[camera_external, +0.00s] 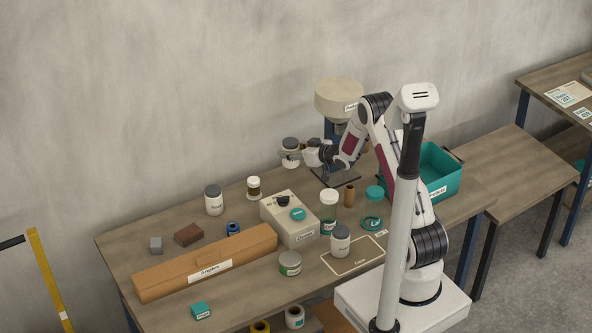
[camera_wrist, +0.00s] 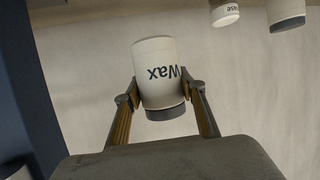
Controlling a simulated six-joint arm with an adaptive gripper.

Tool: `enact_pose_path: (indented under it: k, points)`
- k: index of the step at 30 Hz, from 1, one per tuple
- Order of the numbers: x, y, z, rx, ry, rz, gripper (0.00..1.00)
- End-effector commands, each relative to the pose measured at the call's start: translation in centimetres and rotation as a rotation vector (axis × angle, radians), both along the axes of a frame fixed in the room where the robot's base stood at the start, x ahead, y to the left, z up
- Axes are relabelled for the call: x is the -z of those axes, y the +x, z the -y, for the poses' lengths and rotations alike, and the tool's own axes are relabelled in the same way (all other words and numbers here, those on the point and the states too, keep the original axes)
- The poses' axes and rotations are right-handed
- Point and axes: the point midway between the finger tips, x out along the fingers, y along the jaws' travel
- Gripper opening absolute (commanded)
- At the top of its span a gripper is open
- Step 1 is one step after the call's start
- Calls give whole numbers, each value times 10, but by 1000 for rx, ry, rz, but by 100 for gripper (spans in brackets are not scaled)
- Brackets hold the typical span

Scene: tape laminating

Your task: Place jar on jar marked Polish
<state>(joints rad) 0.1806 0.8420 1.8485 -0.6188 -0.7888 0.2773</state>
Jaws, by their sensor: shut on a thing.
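My gripper (camera_wrist: 160,105) is shut on a white jar (camera_wrist: 155,70) with a grey lid, its fingers on either side near the lid. The jar reads "Wax", upside down in the wrist view. In the external view the held jar (camera_external: 291,160) is upright at the back of the table, apparently raised. I cannot read "Polish" on any jar for certain. A white jar with a grey lid (camera_external: 340,242) stands at the front mat, and a similar one (camera_external: 214,201) stands at the back left. Their labels are too small to read.
A small white-lidded jar (camera_external: 254,188) is near the back. A machine with a cream head (camera_external: 338,97) and a teal bin (camera_external: 440,170) are to the right.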

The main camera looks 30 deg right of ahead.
Motion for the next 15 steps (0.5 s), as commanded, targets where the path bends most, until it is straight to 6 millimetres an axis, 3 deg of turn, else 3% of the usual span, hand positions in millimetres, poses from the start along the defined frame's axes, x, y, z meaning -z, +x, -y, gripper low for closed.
enact_pose_path:
  k: [8, 15]
  points:
    - [-13, -16, 5, -56, 0, 2, 12]
    - [-28, -44, 8, -148, 0, 2, 12]
